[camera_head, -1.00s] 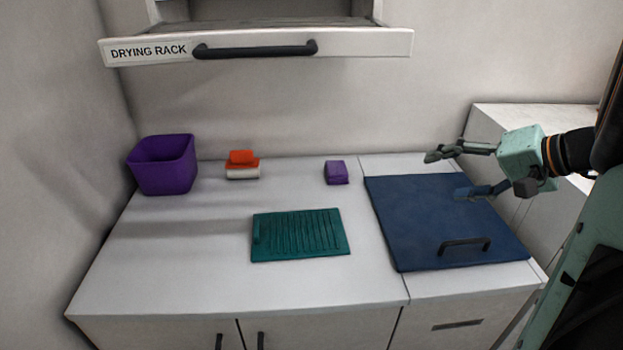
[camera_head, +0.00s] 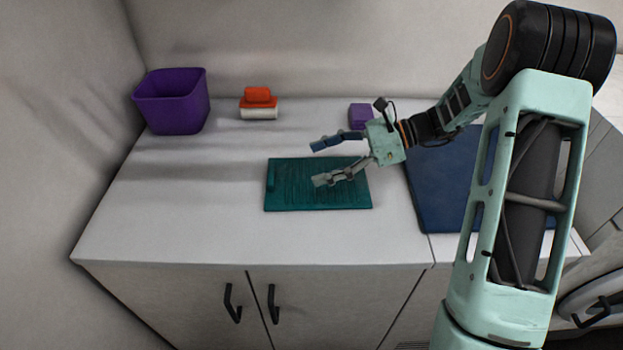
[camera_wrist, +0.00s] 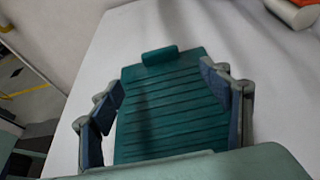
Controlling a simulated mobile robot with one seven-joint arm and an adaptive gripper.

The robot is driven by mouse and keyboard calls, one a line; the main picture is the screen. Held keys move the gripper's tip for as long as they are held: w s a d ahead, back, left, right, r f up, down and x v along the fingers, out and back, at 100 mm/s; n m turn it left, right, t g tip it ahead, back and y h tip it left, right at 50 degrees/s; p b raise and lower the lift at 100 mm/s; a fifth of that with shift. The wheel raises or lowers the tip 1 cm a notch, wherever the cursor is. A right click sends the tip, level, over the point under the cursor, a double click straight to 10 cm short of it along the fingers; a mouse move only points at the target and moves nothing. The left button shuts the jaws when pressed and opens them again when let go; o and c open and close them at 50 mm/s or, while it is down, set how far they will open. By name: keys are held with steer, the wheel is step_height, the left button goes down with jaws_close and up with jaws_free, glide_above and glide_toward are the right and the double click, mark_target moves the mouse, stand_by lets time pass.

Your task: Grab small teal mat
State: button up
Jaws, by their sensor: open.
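The small teal mat (camera_head: 290,196) lies flat on the white counter, ribbed, with a raised bar at its left end. In the wrist view the mat (camera_wrist: 170,100) fills the middle, its raised bar at the far end. My gripper (camera_head: 316,163) is open and empty above the mat, its fingers pointing left. In the wrist view the two fingers (camera_wrist: 160,100) stand on either side of the mat. I cannot tell whether they touch it.
A purple bin (camera_head: 172,103) stands at the back left of the counter (camera_head: 190,220). An orange and white brush-like item (camera_head: 258,103) and a purple block (camera_head: 359,116) sit along the back. A dark blue panel (camera_head: 437,190) lies right, partly behind my arm. The counter's left front is clear.

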mark_target(274, 175)
steer(key=x, duration=1)
steer(key=shift+a, duration=0.1)
steer(key=c, duration=1.2)
steer(key=shift+c, duration=0.5)
steer(key=shift+r, duration=0.15)
